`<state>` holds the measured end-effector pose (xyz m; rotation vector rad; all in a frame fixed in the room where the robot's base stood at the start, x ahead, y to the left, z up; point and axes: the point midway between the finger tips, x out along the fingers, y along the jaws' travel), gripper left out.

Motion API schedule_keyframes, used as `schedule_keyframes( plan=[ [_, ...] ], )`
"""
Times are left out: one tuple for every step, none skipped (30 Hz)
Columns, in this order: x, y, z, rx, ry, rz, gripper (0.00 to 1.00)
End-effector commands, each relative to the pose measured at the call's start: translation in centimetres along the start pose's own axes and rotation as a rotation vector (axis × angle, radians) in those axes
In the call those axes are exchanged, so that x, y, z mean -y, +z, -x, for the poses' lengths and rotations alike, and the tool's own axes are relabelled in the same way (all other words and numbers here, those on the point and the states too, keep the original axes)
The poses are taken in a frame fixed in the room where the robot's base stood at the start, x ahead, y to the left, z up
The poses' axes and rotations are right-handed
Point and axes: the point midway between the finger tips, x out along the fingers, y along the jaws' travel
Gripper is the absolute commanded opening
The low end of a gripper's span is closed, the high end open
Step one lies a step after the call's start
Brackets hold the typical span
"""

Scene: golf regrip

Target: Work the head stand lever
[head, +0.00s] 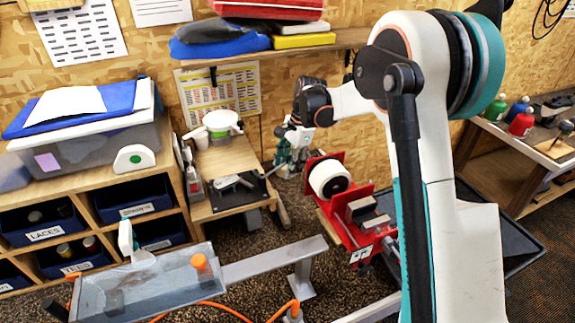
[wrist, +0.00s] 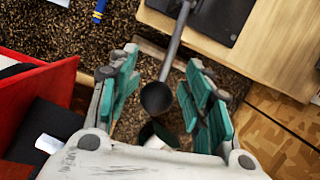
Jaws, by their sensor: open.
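The lever, a grey rod (wrist: 174,50) with a dark round knob (wrist: 157,98), shows in the wrist view. It runs from the low wooden stand (wrist: 262,55) down between my fingers. My gripper (wrist: 162,62) is open, with teal pads on both sides of the lever and visible gaps to it; I cannot tell the depth between them.
A red machine with a white roll (head: 329,178) stands close to the right of my gripper. A grey tank (head: 150,283) is in front, with an orange hose (head: 235,310) on the floor. A cubby shelf (head: 95,229) is at left. Speckled floor (wrist: 60,25) lies below the gripper.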

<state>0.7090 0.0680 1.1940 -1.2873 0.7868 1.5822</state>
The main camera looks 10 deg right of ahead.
Motion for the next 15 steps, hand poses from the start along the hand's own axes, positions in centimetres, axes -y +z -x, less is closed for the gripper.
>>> schedule_keyframes(
  plan=[
    [0.0, 0.1, 0.6, 0.000, 0.000, 0.000, 0.45],
    [0.1, 0.2, 0.9, 0.000, 0.000, 0.000, 0.45],
    [0.1, 0.4, 1.5, 0.000, 0.000, 0.000, 0.45],
    [0.1, 0.6, 2.0, 0.000, 0.000, 0.000, 0.45],
    [0.2, 0.7, 2.6, 0.000, 0.000, 0.000, 0.45],
    [0.2, 0.9, 3.3, 0.000, 0.000, 0.000, 0.45],
    [0.3, 1.0, 3.9, 0.000, 0.000, 0.000, 0.45],
    [0.3, 1.2, 4.5, 0.000, 0.000, 0.000, 0.45],
    [0.4, 1.3, 5.2, 0.000, 0.000, 0.000, 0.45],
    [0.4, 1.5, 5.7, 0.000, 0.000, 0.000, 0.45],
    [0.4, 1.6, 6.2, 0.000, 0.000, 0.000, 0.45],
    [0.5, 1.8, 6.8, 0.000, 0.000, 0.000, 0.45],
    [0.5, 1.9, 7.2, 0.000, 0.000, 0.000, 0.45],
    [0.5, 2.0, 7.6, 0.000, 0.000, 0.000, 0.45],
    [0.6, 2.1, 8.1, 0.000, 0.000, 0.000, 0.45]
  ],
)
